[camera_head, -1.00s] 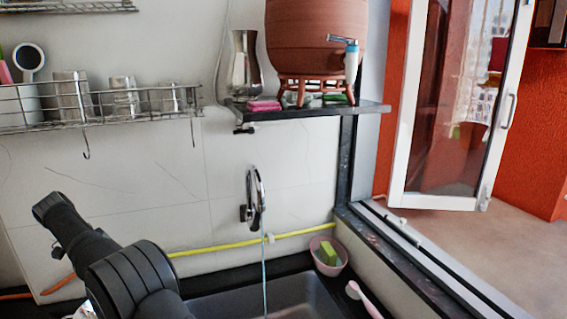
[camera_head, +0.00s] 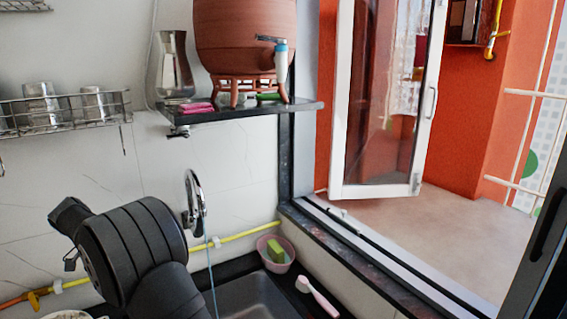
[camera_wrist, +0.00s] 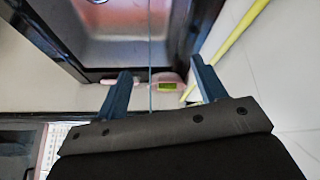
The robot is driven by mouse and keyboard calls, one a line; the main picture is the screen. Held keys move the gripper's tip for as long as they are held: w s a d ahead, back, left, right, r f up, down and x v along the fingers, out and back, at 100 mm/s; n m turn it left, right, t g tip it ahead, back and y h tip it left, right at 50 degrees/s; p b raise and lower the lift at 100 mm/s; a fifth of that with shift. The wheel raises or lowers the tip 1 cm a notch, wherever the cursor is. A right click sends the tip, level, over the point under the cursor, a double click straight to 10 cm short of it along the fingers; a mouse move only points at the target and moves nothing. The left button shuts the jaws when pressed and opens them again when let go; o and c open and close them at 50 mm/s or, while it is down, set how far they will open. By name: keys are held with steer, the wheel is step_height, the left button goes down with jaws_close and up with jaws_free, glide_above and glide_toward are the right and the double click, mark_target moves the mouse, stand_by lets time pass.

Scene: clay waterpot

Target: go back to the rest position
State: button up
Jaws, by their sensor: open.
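My gripper (camera_wrist: 160,88) shows in the wrist view with its two blue-grey fingers spread wide apart and nothing between them. Behind the gap, farther off, are the sink (camera_wrist: 140,45) and a pink bowl with a green sponge (camera_wrist: 167,86). In the head view my dark arm rises at the lower left, in front of the white wall, and the gripper's fingers cannot be made out there. The clay waterpot (camera_head: 245,40) stands upright on a red stand on the dark wall shelf (camera_head: 225,117), with a small tap on its front. My arm is apart from it.
The steel faucet (camera_head: 195,203) with a thin blue stream is close to my arm, above the sink (camera_head: 250,295). The pink bowl (camera_head: 283,265) and a pink-and-white brush (camera_head: 316,295) lie on the counter. A wire rack (camera_head: 65,112) holds steel cups. An open window panel (camera_head: 385,100) is at right.

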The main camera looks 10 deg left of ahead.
steer(key=w+d+n, duration=0.1)
steer(key=w+d, duration=0.4)
steer(key=d, duration=0.5)
steer(key=w+d+r+n+y, duration=0.1)
steer(key=w+d, duration=0.4)
steer(key=d, duration=0.6)
steer(key=w+d+n+t, duration=0.1)
steer(key=w+d+n, duration=0.1)
steer(key=w+d, duration=0.4)
steer(key=shift+d+r+y, duration=0.4)
steer(key=shift+d, duration=2.15)
